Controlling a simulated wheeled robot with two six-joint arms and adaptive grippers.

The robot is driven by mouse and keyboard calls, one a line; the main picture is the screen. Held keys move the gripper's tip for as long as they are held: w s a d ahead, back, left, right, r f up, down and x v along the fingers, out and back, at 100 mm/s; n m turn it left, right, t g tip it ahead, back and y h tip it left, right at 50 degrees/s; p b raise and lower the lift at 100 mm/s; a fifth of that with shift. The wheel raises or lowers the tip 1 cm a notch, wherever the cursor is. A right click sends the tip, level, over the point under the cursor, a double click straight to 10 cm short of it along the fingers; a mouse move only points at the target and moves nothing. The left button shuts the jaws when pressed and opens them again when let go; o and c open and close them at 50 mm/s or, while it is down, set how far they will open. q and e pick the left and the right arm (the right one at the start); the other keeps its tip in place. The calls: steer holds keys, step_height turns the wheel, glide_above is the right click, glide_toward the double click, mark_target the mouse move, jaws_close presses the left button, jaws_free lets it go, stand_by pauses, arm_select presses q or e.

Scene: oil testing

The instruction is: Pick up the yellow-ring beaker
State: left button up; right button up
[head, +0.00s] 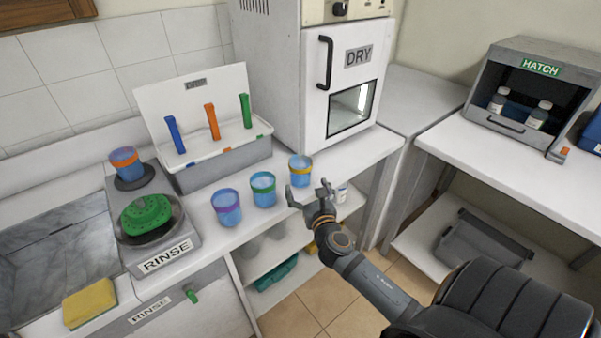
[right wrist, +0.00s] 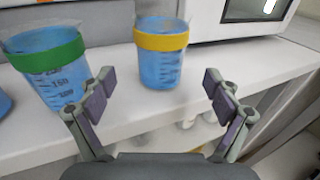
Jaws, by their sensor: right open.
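The yellow-ring beaker (head: 300,171) stands upright on the white counter below the dryer, with blue liquid in it. In the right wrist view the yellow-ring beaker (right wrist: 161,55) is ahead of my fingers, roughly between them and apart from both. My right gripper (head: 309,194) is open and empty, just in front of the beaker at the counter's edge. Its spread fingers also show in the right wrist view (right wrist: 158,98). My left gripper is not in view.
A green-ring beaker (head: 263,189) stands close to the left, and it shows in the right wrist view (right wrist: 50,72). A purple-ring beaker (head: 227,207) is further left. The DRY oven (head: 342,85) rises behind. A white jar (head: 341,193) sits on the shelf below the counter.

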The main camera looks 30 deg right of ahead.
mark_target(300, 173)
steer(key=x, duration=0.7)
steer(key=shift+w+f+p, duration=0.25)
steer(key=shift+f+p, duration=0.05)
steer(key=shift+f, duration=0.1)
steer(key=shift+s+r, duration=0.1)
steer(key=shift+s, duration=0.05)
steer(key=shift+c, duration=0.7)
steer(key=c, duration=1.2)
